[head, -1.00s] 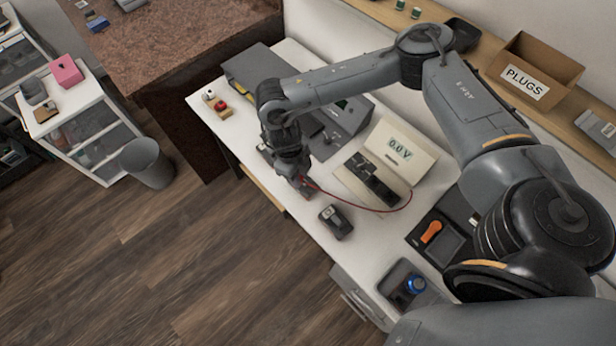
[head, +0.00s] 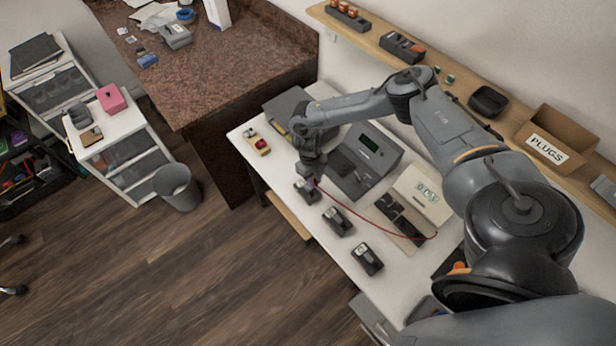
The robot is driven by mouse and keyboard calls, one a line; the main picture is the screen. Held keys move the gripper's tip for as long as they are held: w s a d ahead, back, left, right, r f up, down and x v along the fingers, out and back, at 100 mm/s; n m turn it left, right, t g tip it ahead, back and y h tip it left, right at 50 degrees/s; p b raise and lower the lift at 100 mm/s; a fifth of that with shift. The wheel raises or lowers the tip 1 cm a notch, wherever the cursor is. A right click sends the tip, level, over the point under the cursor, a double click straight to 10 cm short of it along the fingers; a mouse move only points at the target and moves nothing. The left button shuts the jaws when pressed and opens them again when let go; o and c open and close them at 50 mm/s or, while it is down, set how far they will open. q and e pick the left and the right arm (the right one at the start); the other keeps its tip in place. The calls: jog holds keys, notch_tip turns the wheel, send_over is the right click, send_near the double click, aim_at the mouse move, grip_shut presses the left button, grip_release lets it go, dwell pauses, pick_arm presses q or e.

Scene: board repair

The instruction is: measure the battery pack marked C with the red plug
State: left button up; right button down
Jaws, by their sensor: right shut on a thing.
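Three dark battery packs with pale labels stand in a row on the white bench: a far one (head: 303,191), a middle one (head: 338,221) and a near one (head: 368,260). Their letters are too small to read. My right gripper (head: 313,178) is shut, pointing down at the far pack and partly covering it. A red lead (head: 350,212) runs from it to the meter (head: 421,197). The red plug is hidden in the jaws; I cannot tell whether it touches the pack. The meter's reading is blurred. My left gripper is not in view.
A grey device (head: 365,160) with a dark display stands behind the far pack. A box marked PLUGS (head: 553,138) is on the back shelf. The bench's front edge runs close to the packs.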

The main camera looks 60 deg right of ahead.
jog(key=shift+f+b, duration=1.5)
jog(key=shift+f, duration=0.15)
jog(key=shift+f+b, duration=0.45)
jog(key=shift+f, duration=0.35)
jog(key=shift+f, duration=0.4)
dwell(0.5)
dwell(0.6)
jog(key=shift+f, duration=0.2)
dwell(0.5)
